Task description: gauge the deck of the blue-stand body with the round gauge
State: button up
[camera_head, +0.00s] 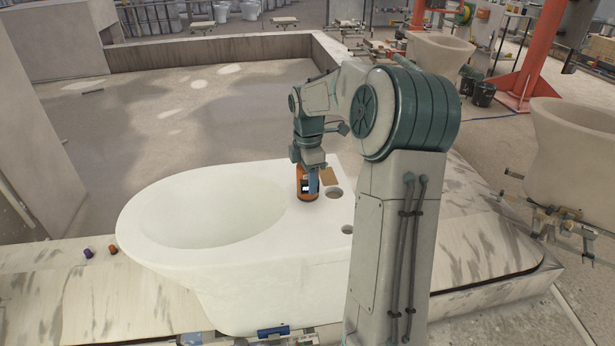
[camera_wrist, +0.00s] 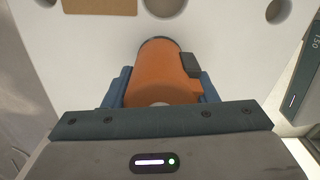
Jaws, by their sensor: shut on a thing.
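The white body (camera_head: 290,235) with a wide oval bowl stands on the carousel. A blue stand part (camera_head: 273,331) shows below its front edge. Its flat deck (camera_head: 295,222) is right of the bowl, with round holes; the deck fills the upper part of the wrist view (camera_wrist: 105,55). The orange round gauge (camera_head: 308,196) stands at the deck, and it also shows in the wrist view (camera_wrist: 160,72). My gripper (camera_head: 313,179) is shut on the gauge, with blue fingers on both sides in the wrist view (camera_wrist: 162,92). Whether the gauge touches the deck is hard to tell.
A tan patch (camera_head: 328,176) lies on the deck near a hole (camera_head: 334,193). Two small cylinders, purple (camera_head: 87,253) and orange (camera_head: 113,249), stand on the slab left of the body. Another pale body (camera_head: 575,150) is at the right. A dark device (camera_wrist: 302,75) shows at the wrist view's right edge.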

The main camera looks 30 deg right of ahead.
dwell(0.3)
jog(key=o, duration=1)
notch_tip(320, 180, up, 14)
jog(key=shift+f, duration=0.1)
jog(key=s+a+f+m+t, duration=0.1)
jog(key=s+a+f+m, duration=0.2)
jog(key=s+a+m, duration=0.2)
jog(key=s+a+f+m+t, duration=0.1)
jog(key=s+a+f+m, duration=0.2)
jog(key=s, duration=0.9)
jog(key=s+a+f+m+t, duration=0.1)
jog(key=s+a+f+m, duration=0.2)
jog(key=s+a+m, duration=0.5)
jog(key=shift+s+f+m, duration=0.3)
jog(key=shift+s, duration=0.15)
